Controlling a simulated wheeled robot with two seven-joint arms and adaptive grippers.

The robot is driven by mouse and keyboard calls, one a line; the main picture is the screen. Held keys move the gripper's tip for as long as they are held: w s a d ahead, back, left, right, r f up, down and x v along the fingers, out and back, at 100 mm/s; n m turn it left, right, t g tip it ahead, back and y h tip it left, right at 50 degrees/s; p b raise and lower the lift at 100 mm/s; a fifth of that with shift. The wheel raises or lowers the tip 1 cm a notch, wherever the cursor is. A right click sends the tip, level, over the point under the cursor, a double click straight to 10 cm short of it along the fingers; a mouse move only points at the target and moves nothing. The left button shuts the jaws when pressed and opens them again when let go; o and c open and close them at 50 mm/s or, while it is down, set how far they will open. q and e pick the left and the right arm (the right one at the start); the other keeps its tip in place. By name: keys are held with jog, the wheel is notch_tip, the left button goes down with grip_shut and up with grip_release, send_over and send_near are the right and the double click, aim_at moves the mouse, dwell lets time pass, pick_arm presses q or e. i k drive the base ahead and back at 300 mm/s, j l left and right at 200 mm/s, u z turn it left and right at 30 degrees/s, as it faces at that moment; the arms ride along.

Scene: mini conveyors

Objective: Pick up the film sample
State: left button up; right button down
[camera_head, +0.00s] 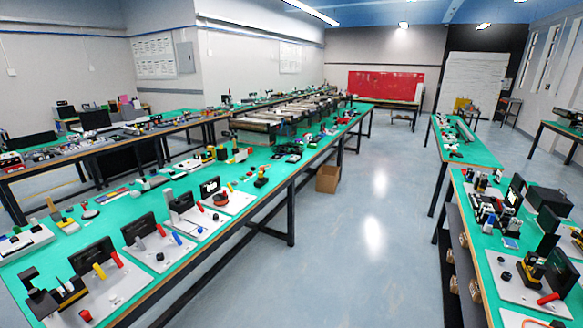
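I cannot make out the film sample for certain; the objects on the tables are too small to tell. The long left table (262,160) has a green top and holds several white base plates (115,287) with black panels, red, yellow and blue cylinders and dark knobs. The right table (476,249) has a green top too, with similar devices on white plates (513,277). Neither of my grippers is in view, so nothing is seen held.
A wide clear floor aisle (370,235) runs between the tables. A cardboard box (327,178) stands on the floor beside the left table's legs. Conveyor-like units (254,126) stand farther back. A red board (385,86) hangs on the far wall.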

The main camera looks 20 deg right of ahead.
aim_at(482, 174)
jog(key=i+l+z, duration=0.1)
jog(key=i+z, duration=0.95)
jog(key=i, duration=0.55)
jog(key=i+l+u, duration=0.2)
jog(key=i, duration=1.1)
jog(key=j+z, duration=0.1)
jog(key=z, duration=2.05)
